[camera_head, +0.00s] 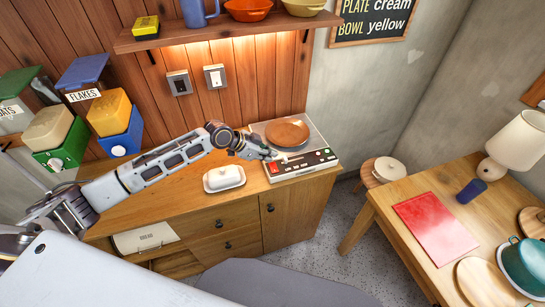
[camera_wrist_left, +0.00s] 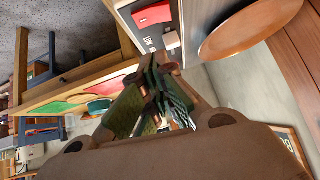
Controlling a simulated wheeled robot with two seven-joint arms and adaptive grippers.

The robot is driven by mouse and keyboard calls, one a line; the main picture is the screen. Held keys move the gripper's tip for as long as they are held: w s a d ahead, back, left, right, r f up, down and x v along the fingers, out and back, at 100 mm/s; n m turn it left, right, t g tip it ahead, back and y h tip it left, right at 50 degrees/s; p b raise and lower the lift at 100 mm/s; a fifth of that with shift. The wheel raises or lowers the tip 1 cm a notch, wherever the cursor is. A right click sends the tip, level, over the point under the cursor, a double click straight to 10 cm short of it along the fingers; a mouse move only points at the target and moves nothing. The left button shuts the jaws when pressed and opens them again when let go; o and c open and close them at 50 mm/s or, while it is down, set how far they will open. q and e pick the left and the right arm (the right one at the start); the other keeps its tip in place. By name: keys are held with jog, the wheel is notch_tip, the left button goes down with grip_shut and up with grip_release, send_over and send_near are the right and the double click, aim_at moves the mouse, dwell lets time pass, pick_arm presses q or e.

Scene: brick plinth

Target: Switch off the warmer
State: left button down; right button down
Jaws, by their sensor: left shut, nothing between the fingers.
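The warmer (camera_head: 321,157) is a flat appliance at the right end of the wooden counter. It has a black and red control strip along its front and a round brown plate (camera_head: 287,132) on top. My left gripper (camera_head: 283,157) is shut and empty, with its tips over or at the left part of the control strip. In the left wrist view the shut fingers (camera_wrist_left: 158,85) point at the dark panel with a red part (camera_wrist_left: 152,16) and a white part (camera_wrist_left: 171,40). I cannot tell whether they touch. My right gripper is out of view.
A white lidded butter dish (camera_head: 224,178) stands left of the warmer, close under my left arm. Coloured bins (camera_head: 113,118) stand at the left. A shelf (camera_head: 225,30) hangs above. A table with a red mat (camera_head: 436,225) is at the right.

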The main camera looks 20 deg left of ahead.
pick_arm(q)
jog(key=b+v, duration=0.1)
jog(key=v, duration=0.5)
jog(key=shift+s+r, duration=0.25)
jog(key=shift+s, duration=0.1)
jog(key=shift+a, duration=0.15)
dwell(0.3)
jog(key=w+a+b, duration=0.1)
jog(key=b, duration=0.5)
jog(key=shift+r, duration=0.15)
dwell(0.4)
